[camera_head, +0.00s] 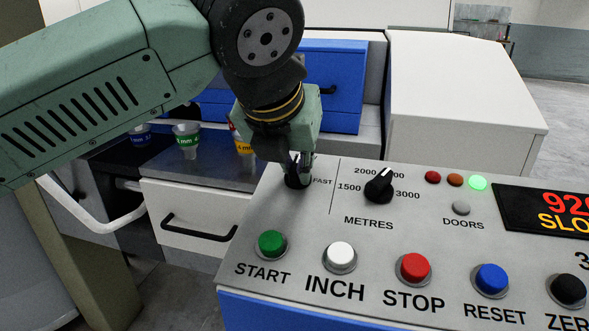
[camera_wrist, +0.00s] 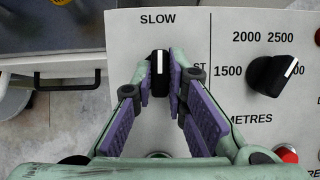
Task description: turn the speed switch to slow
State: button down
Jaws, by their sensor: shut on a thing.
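The speed switch is a black knob (camera_wrist: 159,82) on the light grey control panel (camera_wrist: 225,30). In the wrist view its white line points straight up toward the SLOW label (camera_wrist: 158,19). My gripper (camera_wrist: 161,66) is shut on the knob, with a purple-padded finger on each side. In the head view my gripper (camera_head: 301,160) points down at the switch (camera_head: 296,181), which the fingers partly hide. The FAST label (camera_head: 322,181) is just right of it. The display (camera_head: 545,212) shows cut-off lettering that begins SLO.
The METRES knob (camera_head: 379,186) stands close to the right. START (camera_head: 271,243), INCH (camera_head: 340,256), STOP (camera_head: 413,268) and other buttons line the panel's front. A green lamp (camera_head: 478,183) is lit. Coloured cups (camera_head: 187,140) stand behind, above a white drawer (camera_head: 190,214).

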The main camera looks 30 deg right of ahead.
jog(key=shift+f+n, duration=0.2)
jog(key=shift+n, duration=0.1)
jog(key=c, duration=1.6)
grip_release()
jog(key=shift+d, duration=0.1)
jog(key=shift+r, duration=0.15)
jog(key=v, duration=1.2)
jog(key=shift+s, duration=0.1)
